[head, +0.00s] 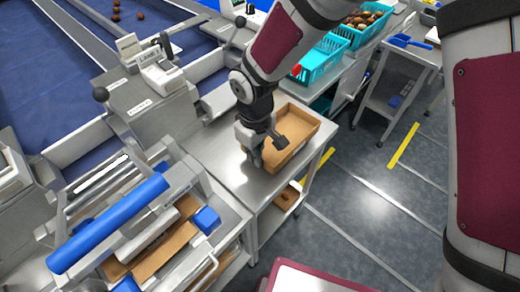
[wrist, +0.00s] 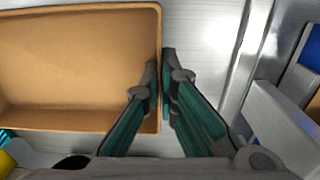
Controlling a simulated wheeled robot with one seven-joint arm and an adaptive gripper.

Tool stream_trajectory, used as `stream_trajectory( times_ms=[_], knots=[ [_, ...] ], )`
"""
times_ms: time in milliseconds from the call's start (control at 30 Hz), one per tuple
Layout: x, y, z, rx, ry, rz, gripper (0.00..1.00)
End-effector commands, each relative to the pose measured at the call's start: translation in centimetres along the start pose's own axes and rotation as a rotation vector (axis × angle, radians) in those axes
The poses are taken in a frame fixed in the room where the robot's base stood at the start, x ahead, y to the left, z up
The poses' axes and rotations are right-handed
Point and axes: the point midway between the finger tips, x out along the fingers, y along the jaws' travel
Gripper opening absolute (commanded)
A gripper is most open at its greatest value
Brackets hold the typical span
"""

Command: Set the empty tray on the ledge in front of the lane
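The empty tan tray (head: 307,122) is at the right end of the steel ledge (head: 215,150) in the head view. It looks level, but I cannot tell whether its base touches the steel. In the wrist view the tray (wrist: 75,65) fills the left side, with its bare floor showing. My gripper (head: 262,158) points down at the tray's left wall. In the wrist view my gripper (wrist: 160,62) has one finger inside the tray and one outside, closed on the wall between them. The gripper hides part of that wall in the head view.
A lane head with a sign (head: 150,60) stands behind the ledge, left of my arm. A machine with a blue roller (head: 108,222) is at the lower left. Teal crates (head: 322,60) stand behind. A lower shelf holds another tan tray (head: 290,196). Bare steel lies left of my gripper.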

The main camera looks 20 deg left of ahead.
Motion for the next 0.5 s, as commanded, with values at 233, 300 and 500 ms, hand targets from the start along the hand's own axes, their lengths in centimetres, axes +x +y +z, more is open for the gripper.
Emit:
stream_trajectory(
  times_ms=[233, 300, 500],
  knots=[
    [2.1, 0.0, 0.0, -0.002, -0.005, -0.001, 0.00],
    [3.0, -0.1, 0.0, -0.002, -0.004, -0.002, 0.00],
    [3.5, 0.1, -0.1, 0.000, 0.001, 0.001, 0.00]
  ],
)
